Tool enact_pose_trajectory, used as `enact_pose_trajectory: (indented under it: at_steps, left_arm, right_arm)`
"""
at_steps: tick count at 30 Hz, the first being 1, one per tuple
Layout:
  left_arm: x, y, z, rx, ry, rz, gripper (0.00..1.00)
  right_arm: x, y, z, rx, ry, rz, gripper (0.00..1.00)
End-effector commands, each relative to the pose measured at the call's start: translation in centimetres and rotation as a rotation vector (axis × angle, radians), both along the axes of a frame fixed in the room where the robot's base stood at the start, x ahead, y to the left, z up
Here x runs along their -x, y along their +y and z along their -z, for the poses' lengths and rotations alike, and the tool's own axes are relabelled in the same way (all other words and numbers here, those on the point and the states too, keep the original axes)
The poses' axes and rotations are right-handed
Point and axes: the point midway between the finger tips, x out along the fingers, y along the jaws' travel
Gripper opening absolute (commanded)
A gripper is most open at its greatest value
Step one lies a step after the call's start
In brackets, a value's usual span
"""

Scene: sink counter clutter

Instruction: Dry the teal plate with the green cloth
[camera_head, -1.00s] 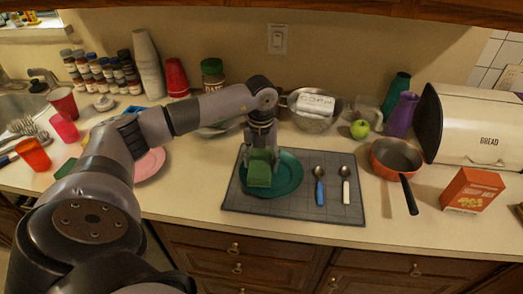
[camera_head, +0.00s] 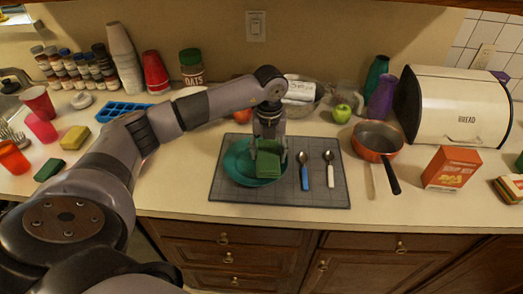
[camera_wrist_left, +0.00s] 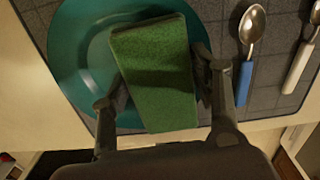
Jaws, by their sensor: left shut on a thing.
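The teal plate (camera_head: 236,165) lies on the grey mat (camera_head: 310,192), and it fills the upper left of the left wrist view (camera_wrist_left: 78,62). My left gripper (camera_head: 268,152) is over the right part of the plate. It is shut on the folded green cloth (camera_head: 265,167), with a finger on either side. In the left wrist view the cloth (camera_wrist_left: 158,80) hangs between the fingers and overlaps the plate's right side, hiding part of it. I cannot tell whether the cloth presses on the plate. My right gripper is in neither view.
A blue-handled spoon (camera_head: 304,172) and a white-handled spoon (camera_head: 329,170) lie right of the plate. An orange pan (camera_head: 377,140), a red box (camera_head: 451,167) and a bread box (camera_head: 462,108) stand farther right. A yellow sponge (camera_head: 75,137) lies at the left.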

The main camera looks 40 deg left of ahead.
Motion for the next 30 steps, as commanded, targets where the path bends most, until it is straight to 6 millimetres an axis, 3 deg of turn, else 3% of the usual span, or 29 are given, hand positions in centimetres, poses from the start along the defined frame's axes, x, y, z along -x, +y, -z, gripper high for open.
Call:
enact_pose_trajectory:
  at_steps: [30]
  left_arm:
    - [2.6, 6.1, 0.0, -0.002, 0.001, -0.002, 0.34]
  right_arm:
    - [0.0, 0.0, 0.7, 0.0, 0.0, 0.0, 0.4]
